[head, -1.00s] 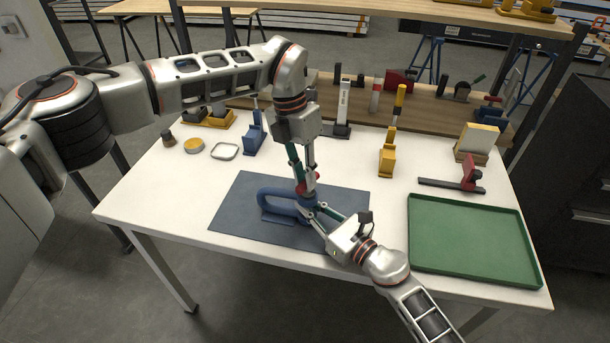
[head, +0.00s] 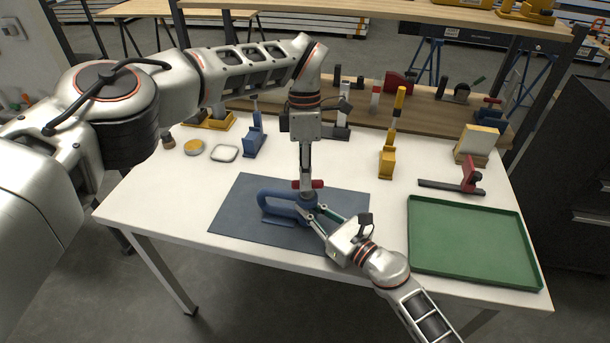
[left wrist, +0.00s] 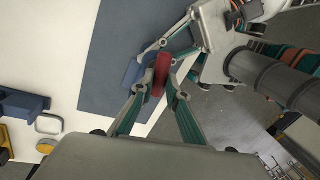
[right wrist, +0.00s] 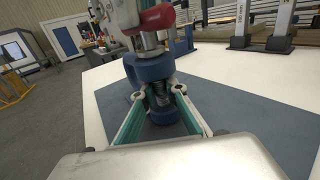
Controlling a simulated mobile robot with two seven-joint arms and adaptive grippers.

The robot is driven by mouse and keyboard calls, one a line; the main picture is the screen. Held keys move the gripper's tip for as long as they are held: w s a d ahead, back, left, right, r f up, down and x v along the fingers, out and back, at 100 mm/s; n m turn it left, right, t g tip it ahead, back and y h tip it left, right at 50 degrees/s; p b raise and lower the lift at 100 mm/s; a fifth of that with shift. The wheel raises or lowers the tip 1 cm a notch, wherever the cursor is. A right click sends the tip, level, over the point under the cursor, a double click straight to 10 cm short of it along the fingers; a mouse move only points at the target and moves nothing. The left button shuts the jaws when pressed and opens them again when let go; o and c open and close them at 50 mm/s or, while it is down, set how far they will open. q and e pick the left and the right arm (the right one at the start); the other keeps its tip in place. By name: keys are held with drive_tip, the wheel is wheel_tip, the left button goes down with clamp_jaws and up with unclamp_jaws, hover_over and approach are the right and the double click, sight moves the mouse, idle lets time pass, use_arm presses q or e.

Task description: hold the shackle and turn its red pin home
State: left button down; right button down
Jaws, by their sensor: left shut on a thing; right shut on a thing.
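The blue shackle (head: 278,200) lies on its side on the dark mat, its bow to the left. It also shows in the right wrist view (right wrist: 150,68). The red pin (head: 316,184) stands in the shackle's ears with its red crossbar on top; the bar shows in the left wrist view (left wrist: 161,74). Threaded metal is visible between the ears in the right wrist view. My left gripper (head: 308,183) points straight down and is shut on the pin's red bar. My right gripper (head: 312,212) comes from the front right and is shut on the shackle near its ears.
The dark mat (head: 235,215) lies on the white table. A green tray (head: 470,271) is at the right. A red clamp (head: 469,175), a yellow block holder (head: 387,162) and a blue holder (head: 254,145) stand farther back. A small round tin (head: 194,147) is at the left.

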use_arm(q)
drive_tip(key=shift+w+m, duration=0.15)
drive_tip(key=shift+m, duration=0.35)
drive_tip(key=c, duration=2)
unclamp_jaws()
drive_tip(key=shift+o, duration=0.2)
